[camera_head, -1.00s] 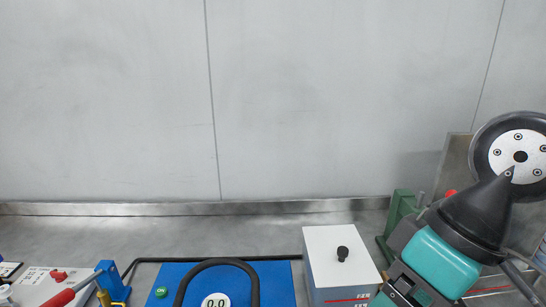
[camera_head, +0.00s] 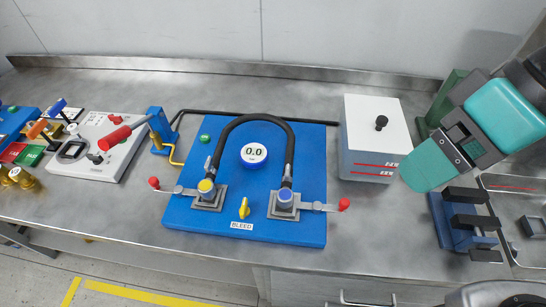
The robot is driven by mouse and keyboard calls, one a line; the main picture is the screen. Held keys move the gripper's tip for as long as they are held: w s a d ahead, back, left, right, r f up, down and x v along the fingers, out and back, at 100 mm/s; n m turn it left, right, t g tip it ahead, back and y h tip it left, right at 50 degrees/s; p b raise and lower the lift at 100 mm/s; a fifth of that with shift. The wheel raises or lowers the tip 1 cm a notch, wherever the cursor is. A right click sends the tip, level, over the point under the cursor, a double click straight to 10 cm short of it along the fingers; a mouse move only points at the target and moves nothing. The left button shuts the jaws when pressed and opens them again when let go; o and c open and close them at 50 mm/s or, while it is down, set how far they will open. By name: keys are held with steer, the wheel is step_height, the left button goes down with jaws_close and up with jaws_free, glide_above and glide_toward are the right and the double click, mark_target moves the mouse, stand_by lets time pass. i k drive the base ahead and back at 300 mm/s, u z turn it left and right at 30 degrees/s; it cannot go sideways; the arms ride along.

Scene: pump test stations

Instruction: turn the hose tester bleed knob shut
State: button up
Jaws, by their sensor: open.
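The hose tester is a blue panel (camera_head: 310,170) on the bench, seen in the head view. Its yellow bleed knob (camera_head: 244,207) sits at the front middle, above the BLEED label (camera_head: 242,226). The knob's long side points roughly away from me, toward the gauge. A round white gauge (camera_head: 254,154) reads 0.0. A black hose (camera_head: 290,140) arches between a yellow-collared coupling (camera_head: 206,188) and a blue-collared coupling (camera_head: 285,197). My teal arm (camera_head: 505,112) is at the right, apart from the panel. I cannot make out my gripper's fingertips.
Red-tipped levers (camera_head: 343,204) stick out on both sides of the panel. A white box (camera_head: 374,135) with a black knob stands to its right. A blue fixture with black bars (camera_head: 465,221) is farther right. A red-handled lever device (camera_head: 125,135) stands left. The bench front edge is close.

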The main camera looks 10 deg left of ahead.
mark_target(244, 210)
steer(key=k, duration=1)
steer(key=u, duration=0.95)
steer(key=i, duration=0.85)
steer(key=z, duration=0.9)
